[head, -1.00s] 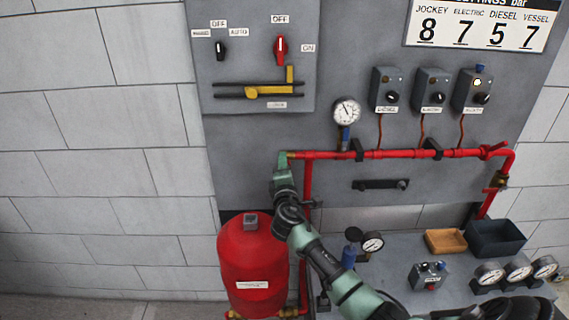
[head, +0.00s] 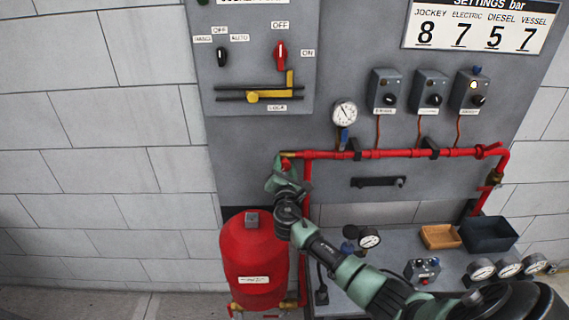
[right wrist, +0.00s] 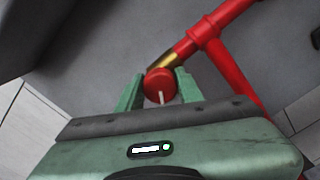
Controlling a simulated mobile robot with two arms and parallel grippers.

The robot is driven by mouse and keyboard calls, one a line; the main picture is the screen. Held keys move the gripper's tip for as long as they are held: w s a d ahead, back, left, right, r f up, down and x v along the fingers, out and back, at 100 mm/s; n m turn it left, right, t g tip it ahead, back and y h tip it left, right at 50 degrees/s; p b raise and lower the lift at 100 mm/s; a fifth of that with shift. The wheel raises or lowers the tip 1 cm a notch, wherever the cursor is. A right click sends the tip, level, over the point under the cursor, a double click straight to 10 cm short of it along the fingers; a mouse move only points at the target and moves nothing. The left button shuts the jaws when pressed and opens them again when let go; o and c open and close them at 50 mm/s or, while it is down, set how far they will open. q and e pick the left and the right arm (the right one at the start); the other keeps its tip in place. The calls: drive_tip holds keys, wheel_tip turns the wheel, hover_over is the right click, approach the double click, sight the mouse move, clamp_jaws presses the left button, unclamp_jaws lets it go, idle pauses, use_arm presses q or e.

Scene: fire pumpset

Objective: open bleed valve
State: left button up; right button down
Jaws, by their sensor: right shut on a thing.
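The bleed valve's round red knob (right wrist: 160,83) with a white mark sits at the brass end (right wrist: 166,62) of the red pipe in the right wrist view. My right gripper (right wrist: 160,86) has one green finger on each side of the knob and is shut on it. In the head view my right gripper (head: 284,166) is at the left end of the red pipe (head: 385,153) and mostly hides the knob. My left gripper is not in view.
A pressure gauge (head: 345,112) stands above the pipe. A red tank (head: 253,262) stands below my gripper. The grey bench (head: 390,250) holds gauges, a small control box (head: 423,271) and two trays. The wall panel is close behind the pipe.

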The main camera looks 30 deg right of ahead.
sight(285, 168)
drive_tip(key=shift+n, duration=0.4)
drive_tip(key=c, duration=0.9)
unclamp_jaws()
drive_tip(key=shift+c, duration=0.2)
drive_tip(key=b+v, duration=0.1)
drive_tip(key=v, duration=0.5)
drive_tip(key=shift+s+a+f, duration=0.1)
drive_tip(key=shift+s+f, duration=0.05)
drive_tip(key=shift+s, duration=0.05)
drive_tip(key=shift+s+a, duration=0.4)
drive_tip(key=shift+s, duration=0.15)
